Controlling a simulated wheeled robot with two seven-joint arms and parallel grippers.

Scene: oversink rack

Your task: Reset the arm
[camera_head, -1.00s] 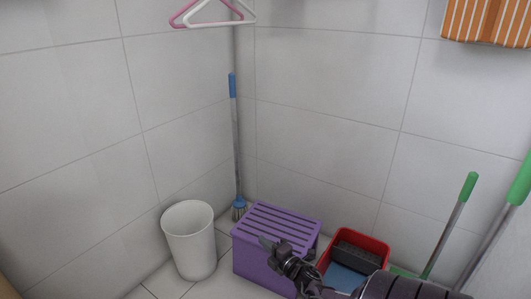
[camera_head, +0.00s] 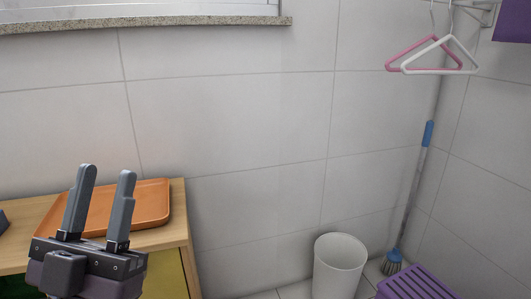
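My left gripper (camera_head: 98,210) shows at the lower left with its two grey fingers pointing up. The fingers are apart with nothing between them, so it is open and empty. In the picture it overlaps the left part of an orange tray (camera_head: 152,205) on a wooden cabinet (camera_head: 178,220); I cannot tell how far it is from the tray. My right gripper is not in view.
A white bin (camera_head: 339,265) stands on the floor by the wall, with a blue-handled broom (camera_head: 412,190) in the corner and a purple stool (camera_head: 415,285) in front. Pink and white hangers (camera_head: 440,70) hang above. A stone sill (camera_head: 140,22) runs along the upper left.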

